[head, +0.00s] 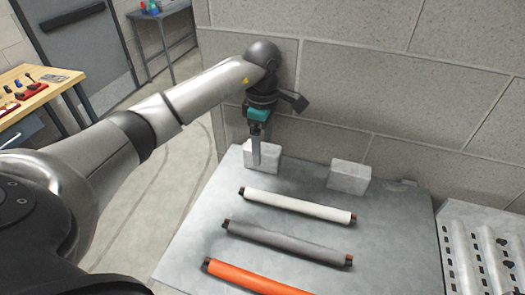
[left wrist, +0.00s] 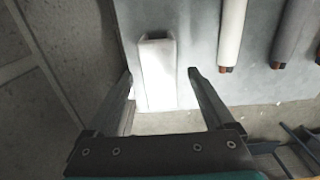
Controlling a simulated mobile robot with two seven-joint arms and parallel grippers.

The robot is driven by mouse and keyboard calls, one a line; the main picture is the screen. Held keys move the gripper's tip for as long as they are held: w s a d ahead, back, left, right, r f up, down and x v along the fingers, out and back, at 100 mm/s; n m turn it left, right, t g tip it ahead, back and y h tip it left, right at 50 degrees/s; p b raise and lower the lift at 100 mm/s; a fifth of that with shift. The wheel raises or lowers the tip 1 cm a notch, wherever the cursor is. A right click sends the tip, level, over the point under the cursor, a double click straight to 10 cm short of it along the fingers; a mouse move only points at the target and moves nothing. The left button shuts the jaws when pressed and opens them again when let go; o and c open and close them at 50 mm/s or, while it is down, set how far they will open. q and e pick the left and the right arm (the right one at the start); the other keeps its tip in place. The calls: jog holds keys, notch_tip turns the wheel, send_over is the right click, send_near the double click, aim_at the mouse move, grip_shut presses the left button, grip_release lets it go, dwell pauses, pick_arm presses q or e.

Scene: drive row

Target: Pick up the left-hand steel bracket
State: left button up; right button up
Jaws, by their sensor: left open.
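The left-hand steel bracket (head: 270,160) is a pale grey block near the table's far left corner, by the wall. It also shows in the left wrist view (left wrist: 158,75) as a light channel shape, between the two fingertips in the picture. My left gripper (head: 256,160) points down at this bracket, one finger hiding part of it. In the left wrist view my left gripper (left wrist: 160,74) is open, its fingers apart on either side with gaps. I cannot tell how low the tips reach. A second bracket (head: 349,178) stands to the right. My right gripper is out of view.
On the grey table (head: 205,235) lie a white roller (head: 298,206), a grey roller (head: 287,243) and an orange roller (head: 255,280). A block wall (head: 400,95) stands close behind the brackets. A perforated metal rack (head: 449,255) is at the right.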

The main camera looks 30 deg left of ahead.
pick_arm(q)
jog(key=shift+f, duration=0.9)
jog(key=shift+c, duration=0.2)
grip_shut()
